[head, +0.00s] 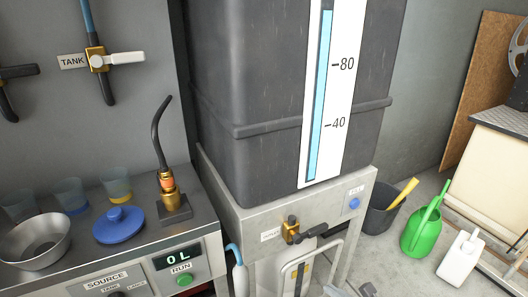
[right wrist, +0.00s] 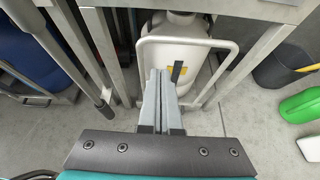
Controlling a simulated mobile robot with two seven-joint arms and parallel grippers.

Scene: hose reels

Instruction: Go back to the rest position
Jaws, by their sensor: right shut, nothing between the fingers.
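My right gripper (right wrist: 163,74) shows in the right wrist view with its two grey fingers together and nothing between them. It points toward a white canister (right wrist: 176,50) that stands under a grey metal frame, behind a bent tube handle. I cannot tell whether the fingertips touch anything. In the head view only doubtful pale parts show at the bottom edge, near the canister (head: 298,278). My left gripper is not in view.
A big dark tank (head: 255,90) with a level gauge (head: 330,90) stands on the frame. A counter (head: 150,245) at left holds a bowl (head: 36,240), cups and a brass nozzle (head: 168,185). A green watering can (head: 422,230) and a dark bucket (head: 378,222) stand right.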

